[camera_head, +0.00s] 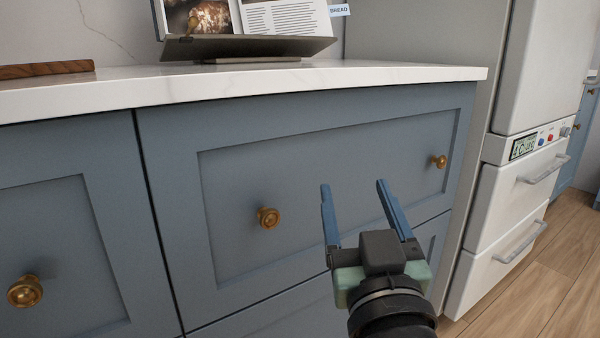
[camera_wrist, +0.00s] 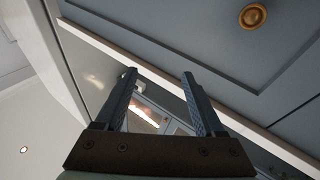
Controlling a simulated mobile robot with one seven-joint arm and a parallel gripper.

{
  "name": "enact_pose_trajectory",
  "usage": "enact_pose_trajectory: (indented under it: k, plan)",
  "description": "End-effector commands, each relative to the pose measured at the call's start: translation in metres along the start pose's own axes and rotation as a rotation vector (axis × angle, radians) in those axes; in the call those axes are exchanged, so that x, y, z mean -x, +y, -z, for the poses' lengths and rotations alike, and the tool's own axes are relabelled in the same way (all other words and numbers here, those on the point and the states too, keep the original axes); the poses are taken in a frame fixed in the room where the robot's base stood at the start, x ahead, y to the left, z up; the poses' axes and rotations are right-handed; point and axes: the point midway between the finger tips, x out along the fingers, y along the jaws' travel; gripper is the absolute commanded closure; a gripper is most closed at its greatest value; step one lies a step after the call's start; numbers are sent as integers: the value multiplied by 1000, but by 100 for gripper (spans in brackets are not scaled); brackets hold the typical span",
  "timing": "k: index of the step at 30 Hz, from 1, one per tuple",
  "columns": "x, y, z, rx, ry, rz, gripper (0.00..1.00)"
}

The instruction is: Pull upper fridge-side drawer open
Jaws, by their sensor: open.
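The upper fridge-side drawer (camera_head: 240,165) is a wide blue-grey panel front under the white countertop, flush with the cabinet and shut. It has a left brass knob (camera_head: 268,218) and a right brass knob (camera_head: 439,162). My gripper (camera_head: 353,185) is open and empty, its two blue fingers pointing up in front of the drawer, between the two knobs in the picture. Nothing is between its fingertips. In the wrist view my gripper (camera_wrist: 158,75) is apart from a brass knob (camera_wrist: 253,16) at the upper right; I cannot tell which knob that is.
The white fridge (camera_head: 500,220) with handled lower drawers stands at the right. The countertop (camera_head: 400,76) overhangs the drawer and holds a book stand (camera_head: 240,46) and a wooden board (camera_head: 45,69). Another blue-grey front with a brass knob (camera_head: 25,291) is at the left. Wooden floor shows at lower right.

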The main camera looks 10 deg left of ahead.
Motion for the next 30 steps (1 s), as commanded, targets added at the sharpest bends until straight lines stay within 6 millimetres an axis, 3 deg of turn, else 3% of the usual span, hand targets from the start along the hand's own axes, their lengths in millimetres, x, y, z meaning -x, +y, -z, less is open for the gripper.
enact_pose_trajectory:
  k: [1,5,12,24,30]
  plan:
    - [-9,0,0,-20,-63,37,29]
    - [-12,-6,-27,-69,-183,141,29]
    - [7,-22,-56,-194,-317,327,29]
    - [59,-33,-51,-390,-308,504,29]
    - [63,-35,-53,-409,-291,517,29]
